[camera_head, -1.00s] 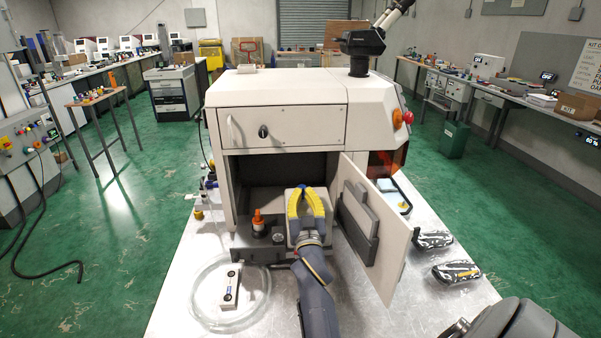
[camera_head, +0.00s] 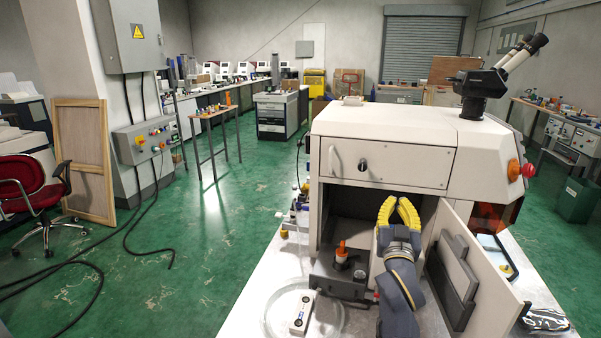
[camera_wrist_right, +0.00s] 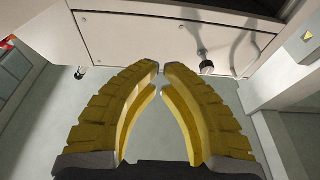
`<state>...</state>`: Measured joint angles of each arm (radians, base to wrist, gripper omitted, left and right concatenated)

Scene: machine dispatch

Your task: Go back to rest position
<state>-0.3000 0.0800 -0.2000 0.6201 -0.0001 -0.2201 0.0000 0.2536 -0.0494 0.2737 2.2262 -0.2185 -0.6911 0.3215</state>
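The white machine (camera_head: 385,130) stands on the bench with its lower door (camera_head: 480,280) swung open to the right. My right gripper (camera_head: 398,203) is in front of the open lower compartment, its yellow fingers pointing up. In the right wrist view its fingertips (camera_wrist_right: 160,67) nearly meet, with nothing between them. The machine's front panel (camera_wrist_right: 125,38) with its knob (camera_wrist_right: 206,66) lies beyond them. The gripper and my arm hide part of the compartment. My left gripper is in neither view.
An orange-topped bottle (camera_head: 341,254) stands on the dark ledge at the compartment's front. A round clear dish (camera_head: 275,310) holds a small white device (camera_head: 301,312). A patterned object (camera_head: 546,319) lies right of the door. Green floor (camera_head: 190,270) is open to the left.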

